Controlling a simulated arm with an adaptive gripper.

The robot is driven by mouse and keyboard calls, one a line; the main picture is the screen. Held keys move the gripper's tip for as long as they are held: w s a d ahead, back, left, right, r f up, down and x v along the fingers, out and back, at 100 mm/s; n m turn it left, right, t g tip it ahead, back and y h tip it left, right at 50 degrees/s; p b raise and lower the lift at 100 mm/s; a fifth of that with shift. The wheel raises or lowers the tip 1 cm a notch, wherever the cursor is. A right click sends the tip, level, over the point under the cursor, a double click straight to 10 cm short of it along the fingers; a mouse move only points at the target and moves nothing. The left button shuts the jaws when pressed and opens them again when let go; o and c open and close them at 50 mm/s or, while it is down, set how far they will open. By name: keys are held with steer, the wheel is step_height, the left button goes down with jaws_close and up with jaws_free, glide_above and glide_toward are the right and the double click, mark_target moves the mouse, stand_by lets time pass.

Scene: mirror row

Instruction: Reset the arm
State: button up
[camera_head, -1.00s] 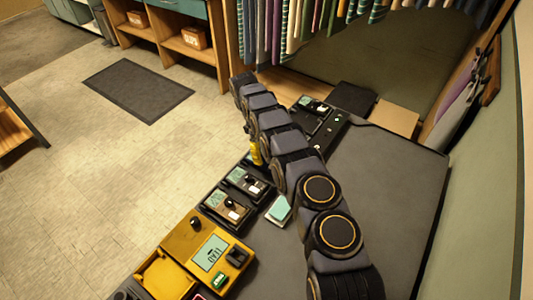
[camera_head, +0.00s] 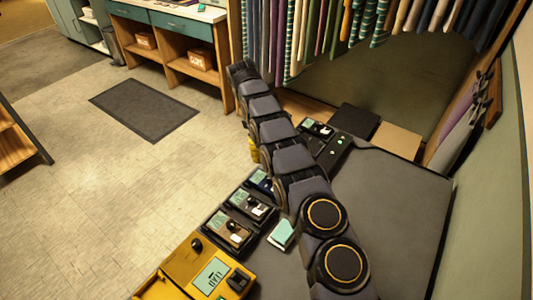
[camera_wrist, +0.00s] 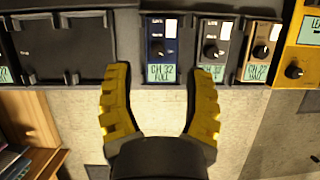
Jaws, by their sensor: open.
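My gripper (camera_wrist: 160,120) shows in the wrist view as two yellow ribbed fingers spread wide with nothing between them. Its fingertips lie just short of a row of small devices in a dark rack. A blue device (camera_wrist: 161,47) marked "CH 32 FULL" is straight ahead between the fingertips. In the head view my arm (camera_head: 290,160) reaches up and away over the dark table (camera_head: 400,185). Only a bit of yellow (camera_head: 254,150) shows beside the arm there, and the fingers are mostly hidden behind it.
A yellow unit (camera_head: 205,270) and several small devices (camera_head: 230,228) line the table's left edge. A black box with lit buttons (camera_head: 335,150) stands farther back. Clothes (camera_head: 340,25) hang beyond. Floor is open at left.

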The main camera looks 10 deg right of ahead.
steer(key=s+d+r+m, duration=0.2)
steer(key=s+r, duration=0.5)
steer(key=r, duration=0.2)
steer(key=s+d+r+m, duration=0.2)
steer(key=s+r, duration=0.5)
steer(key=r, duration=0.1)
steer(key=s+a+m+t+y, duration=0.1)
steer(key=s+m, duration=0.1)
steer(key=s, duration=1.1)
steer(key=s+a+m+y, duration=0.2)
steer(key=s, duration=1.2)
steer(key=shift+a+t, duration=0.25)
steer(key=shift+t, duration=0.15)
steer(key=shift+f, duration=0.1)
